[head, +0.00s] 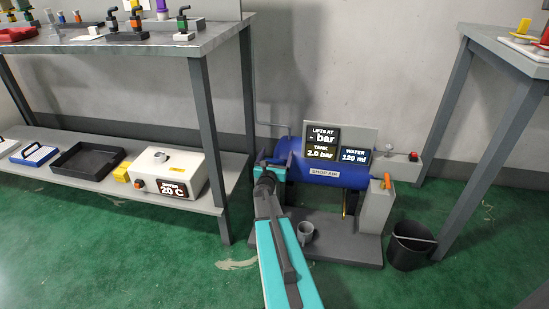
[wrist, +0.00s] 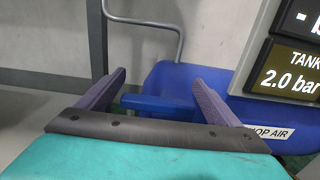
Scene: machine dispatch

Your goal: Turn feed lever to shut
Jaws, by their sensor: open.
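A blue tank (head: 335,172) labelled SHOP AIR stands low on a grey base, and its side shows in the wrist view (wrist: 190,75). A flat blue bar (wrist: 160,103), which looks like a lever handle at the tank's left end, lies crosswise between my fingers. My gripper (wrist: 160,88) is open, with one finger on either side of the bar; I cannot tell if either touches it. In the head view my gripper (head: 271,162) is at the tank's left end, and my arm hides the bar. No label names the feed lever.
Displays (head: 322,145) above the tank read TANK 2.0 bar and WATER 120 ml. An orange handle (head: 387,181) is on the grey block at right. A grey mug (head: 305,232) and black bucket (head: 410,246) stand low. A bench leg (head: 209,150) is close left; a bent pipe (wrist: 180,30) rises behind.

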